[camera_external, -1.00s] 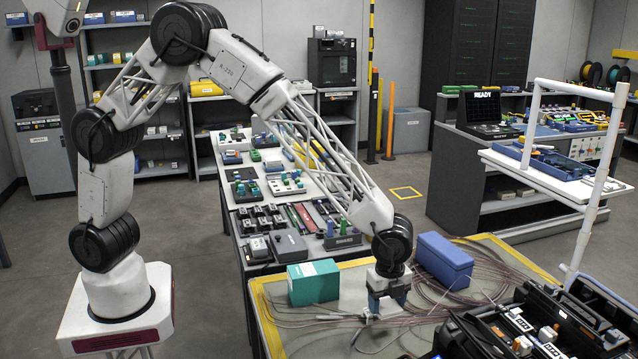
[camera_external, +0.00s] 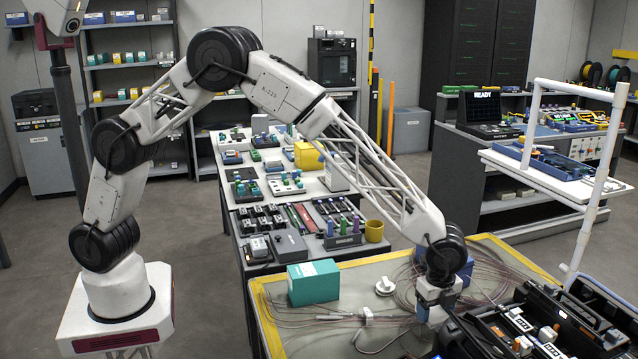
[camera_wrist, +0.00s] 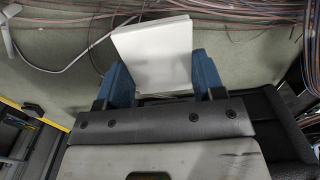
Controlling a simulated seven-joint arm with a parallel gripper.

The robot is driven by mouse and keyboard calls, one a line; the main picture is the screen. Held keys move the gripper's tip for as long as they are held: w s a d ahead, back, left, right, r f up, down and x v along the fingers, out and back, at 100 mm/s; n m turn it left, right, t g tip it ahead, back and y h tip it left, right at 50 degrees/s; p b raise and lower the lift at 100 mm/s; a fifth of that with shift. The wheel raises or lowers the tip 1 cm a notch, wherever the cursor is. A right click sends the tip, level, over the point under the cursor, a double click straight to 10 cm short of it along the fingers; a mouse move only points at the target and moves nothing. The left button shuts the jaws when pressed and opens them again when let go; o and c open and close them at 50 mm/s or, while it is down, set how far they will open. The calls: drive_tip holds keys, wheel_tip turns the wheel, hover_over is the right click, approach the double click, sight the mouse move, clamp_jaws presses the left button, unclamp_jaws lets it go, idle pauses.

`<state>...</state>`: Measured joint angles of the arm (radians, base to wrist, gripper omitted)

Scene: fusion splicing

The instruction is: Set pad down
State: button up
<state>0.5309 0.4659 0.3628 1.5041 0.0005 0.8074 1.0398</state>
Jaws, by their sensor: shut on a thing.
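My gripper (camera_external: 432,304) is low over the right part of the mat on the yellow-edged table. In the wrist view, its blue fingers (camera_wrist: 163,82) are shut on a white, flat, square-cornered pad (camera_wrist: 153,55). The pad stands out beyond the fingertips above the grey-green surface. In the external view the pad is small and mostly hidden by my gripper, and I cannot tell whether it touches the mat.
A teal box (camera_external: 313,283) stands on the left of the table (camera_external: 345,273). A blue box (camera_external: 465,271) is partly behind my wrist. Thin reddish cables (camera_external: 490,283) lie around the gripper. An open black case (camera_external: 570,330) is close at the right. A white round fitting (camera_external: 385,287) lies left.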

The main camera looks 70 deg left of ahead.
sight(436, 313)
drive_tip(key=shift+w+d, duration=0.1)
idle(0.3)
drive_tip(key=shift+f, duration=1.75)
drive_tip(key=shift+f, duration=0.1)
drive_tip(key=o, duration=0.9)
wheel_tip(436, 313, up, 12)
